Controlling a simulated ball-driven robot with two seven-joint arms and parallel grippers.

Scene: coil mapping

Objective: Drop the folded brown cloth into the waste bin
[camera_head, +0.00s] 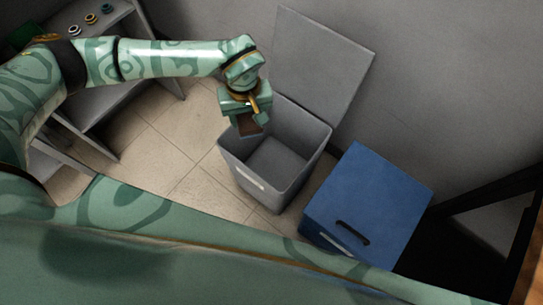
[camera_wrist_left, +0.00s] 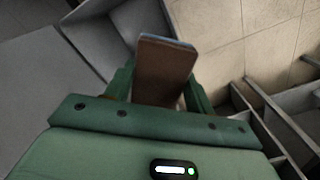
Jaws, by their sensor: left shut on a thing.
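My left gripper (camera_head: 250,124) is shut on the folded brown cloth (camera_head: 249,127). In the head view it holds the cloth above the near left rim of the grey waste bin (camera_head: 284,187). The bin's lid stands open against the wall, and the part of its inside that shows looks empty. In the left wrist view the brown cloth (camera_wrist_left: 163,72) sticks out between the two green fingers, with a pale edge at its far end. Part of the bin (camera_wrist_left: 105,35) shows to its left there. My right gripper is not in view.
A blue bin (camera_head: 370,200) with a shut lid and dark handle stands right of the grey bin. A grey shelf unit (camera_head: 140,70) with several small ring-shaped things on top stands at the left. Tiled floor (camera_head: 165,160) lies free between shelf and bin.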

